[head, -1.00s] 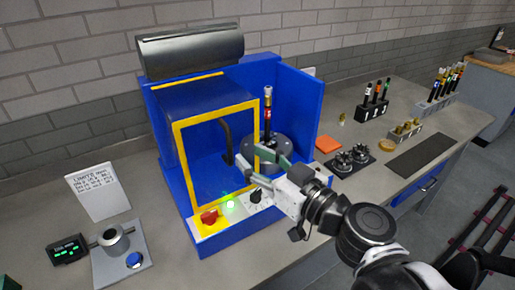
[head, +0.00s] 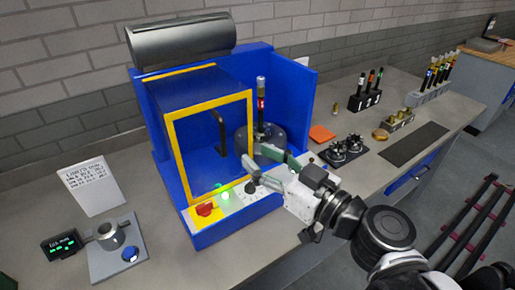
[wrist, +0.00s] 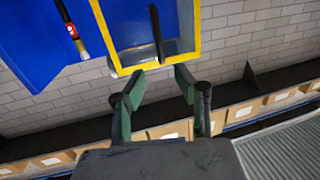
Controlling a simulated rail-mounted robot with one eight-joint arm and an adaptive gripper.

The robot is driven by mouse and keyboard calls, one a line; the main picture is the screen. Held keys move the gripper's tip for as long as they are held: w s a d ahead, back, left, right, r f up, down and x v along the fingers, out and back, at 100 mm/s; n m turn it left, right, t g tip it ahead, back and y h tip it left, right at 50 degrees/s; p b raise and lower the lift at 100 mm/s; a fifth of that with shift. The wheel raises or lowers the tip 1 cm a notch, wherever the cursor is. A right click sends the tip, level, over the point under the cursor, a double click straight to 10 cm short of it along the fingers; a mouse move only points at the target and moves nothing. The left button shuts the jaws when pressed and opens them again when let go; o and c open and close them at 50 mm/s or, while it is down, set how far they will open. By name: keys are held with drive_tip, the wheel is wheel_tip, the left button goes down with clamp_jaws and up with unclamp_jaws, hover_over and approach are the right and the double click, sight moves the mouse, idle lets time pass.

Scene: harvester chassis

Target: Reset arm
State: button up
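My gripper (head: 257,156) has green fingers and is in front of the right side of the blue machine (head: 305,100), just right of its yellow-framed door (head: 250,120). In the wrist view my gripper (wrist: 160,73) has its two fingers apart with nothing between them. The door's yellow frame and dark handle (wrist: 157,32) lie beyond the fingertips there. I cannot tell whether any finger touches the machine.
A round grey fixture (head: 243,136) with an upright, red-banded rod (head: 261,100) stands behind the fingers. Black gear-like parts (head: 345,150), an orange pad (head: 321,133) and racks (head: 367,99) stand right.

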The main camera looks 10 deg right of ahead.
wheel_tip(320, 180, down, 8)
drive_tip(key=m+g+h+b, duration=0.2)
drive_tip(key=g+h, duration=0.1)
drive_tip(key=g, duration=0.2)
drive_tip(key=s+d+f+m+g+h, duration=0.1)
drive_tip(key=d+m+h, duration=0.1)
drive_tip(key=d, duration=0.3)
drive_tip(key=s+d+f+m+g+h+b, duration=0.1)
drive_tip(key=d+m+g+h, duration=0.1)
drive_tip(key=d+h, duration=0.2)
drive_tip(key=shift+s+d+f+h, duration=0.3)
drive_tip(key=shift+d+f, duration=0.1)
drive_tip(key=shift+d, duration=0.35)
